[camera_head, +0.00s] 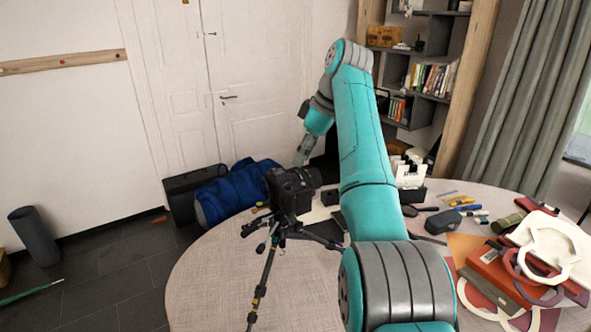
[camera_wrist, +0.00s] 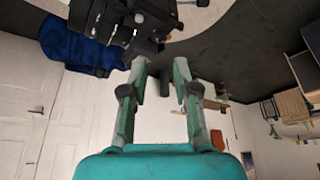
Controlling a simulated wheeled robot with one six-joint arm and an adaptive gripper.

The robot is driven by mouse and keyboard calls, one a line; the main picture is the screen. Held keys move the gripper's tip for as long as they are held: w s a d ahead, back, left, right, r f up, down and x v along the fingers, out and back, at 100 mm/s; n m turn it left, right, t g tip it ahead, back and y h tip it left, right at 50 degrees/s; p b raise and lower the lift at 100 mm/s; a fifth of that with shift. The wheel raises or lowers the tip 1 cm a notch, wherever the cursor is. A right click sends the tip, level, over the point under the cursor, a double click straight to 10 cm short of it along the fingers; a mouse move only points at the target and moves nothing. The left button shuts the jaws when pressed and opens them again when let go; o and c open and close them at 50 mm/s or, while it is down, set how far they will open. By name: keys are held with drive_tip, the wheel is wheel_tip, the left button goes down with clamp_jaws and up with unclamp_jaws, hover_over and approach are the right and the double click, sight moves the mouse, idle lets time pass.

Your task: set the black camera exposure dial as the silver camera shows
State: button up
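The black camera (camera_head: 291,188) sits on a tripod (camera_head: 268,250) that stands at the round table. It also shows at the top of the wrist view (camera_wrist: 128,22), close to the left fingertip; I cannot tell whether they touch. My gripper (camera_head: 301,155) is just above and behind the camera in the head view. In the wrist view its two fingers (camera_wrist: 161,68) are apart with nothing between them. I cannot make out the exposure dial's setting. I cannot make out a silver camera in either view; my arm hides part of the table.
The round table (camera_head: 215,275) is bare at its left front. Pens, a grey case (camera_head: 443,221) and a pile of bags and handles (camera_head: 545,245) lie at its right. A bookshelf (camera_head: 430,75) stands at the back right.

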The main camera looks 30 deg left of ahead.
drive_tip(key=shift+v, duration=1.85)
